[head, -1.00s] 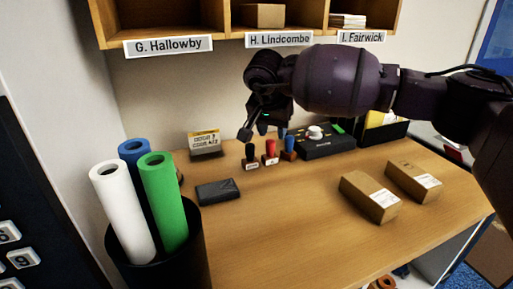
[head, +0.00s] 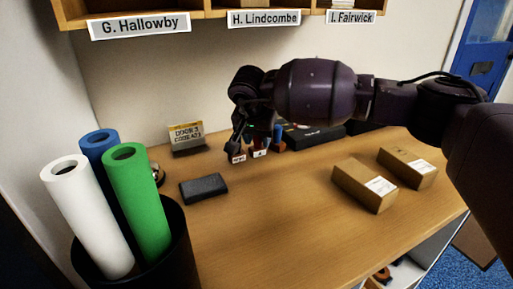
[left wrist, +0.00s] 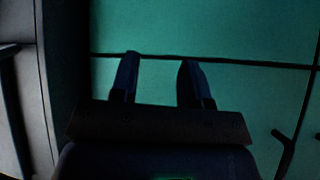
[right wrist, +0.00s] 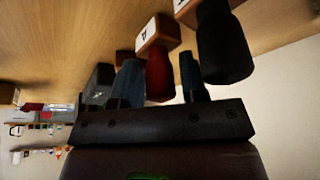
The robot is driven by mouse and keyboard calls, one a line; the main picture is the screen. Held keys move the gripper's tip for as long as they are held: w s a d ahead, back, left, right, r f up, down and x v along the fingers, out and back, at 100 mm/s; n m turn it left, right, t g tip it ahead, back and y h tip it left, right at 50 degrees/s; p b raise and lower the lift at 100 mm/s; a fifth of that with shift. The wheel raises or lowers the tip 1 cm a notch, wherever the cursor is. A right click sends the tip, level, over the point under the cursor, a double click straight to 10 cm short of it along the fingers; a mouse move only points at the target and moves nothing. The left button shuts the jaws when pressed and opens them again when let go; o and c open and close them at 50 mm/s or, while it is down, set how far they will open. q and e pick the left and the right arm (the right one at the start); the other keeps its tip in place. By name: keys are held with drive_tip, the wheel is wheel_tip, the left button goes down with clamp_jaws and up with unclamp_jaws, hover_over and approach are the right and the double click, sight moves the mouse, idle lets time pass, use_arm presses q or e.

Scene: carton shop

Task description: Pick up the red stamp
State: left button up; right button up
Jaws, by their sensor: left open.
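The red stamp (head: 259,153) stands in a row on the desk, largely covered by my right gripper (head: 243,136) in the head view. In the right wrist view the red stamp (right wrist: 159,75) has a red handle and a wooden base with a white label. Its handle lies between the two spread fingers of my right gripper (right wrist: 160,82), with no clear grip on it. A black-handled stamp (right wrist: 222,45) is close beside the right finger. My left gripper (left wrist: 158,82) is open and empty over a green surface, and is outside the head view.
A blue-handled stamp (head: 278,138) and a dark device (head: 312,134) are right of the red stamp. A black pad (head: 203,187) lies in front, a sign (head: 186,139) behind. Two cartons (head: 364,185) are at right; a bin of rolls (head: 178,250) is at left.

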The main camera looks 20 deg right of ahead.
drive_tip(key=shift+r, duration=0.1)
drive_tip(key=shift+c, duration=0.3)
drive_tip(key=c, duration=0.6)
drive_tip(key=shift+c, duration=0.2)
drive_tip(key=shift+s+r, duration=0.25)
drive_tip(key=shift+r, duration=0.1)
wheel_tip(320, 180, up, 7)
drive_tip(key=shift+s+f+p, duration=0.15)
drive_tip(key=shift+p, duration=0.8)
use_arm(q)
wheel_tip(320, 180, up, 6)
drive_tip(key=w+t+p, duration=0.1)
drive_tip(key=p, duration=0.3)
drive_tip(key=shift+d, duration=0.2)
use_arm(e)
drive_tip(key=s+d, duration=0.2)
drive_tip(key=s, duration=0.7)
drive_tip(key=s+d, duration=0.2)
drive_tip(key=s, duration=0.8)
drive_tip(key=shift+f, duration=0.25)
drive_tip(key=shift+w, duration=0.1)
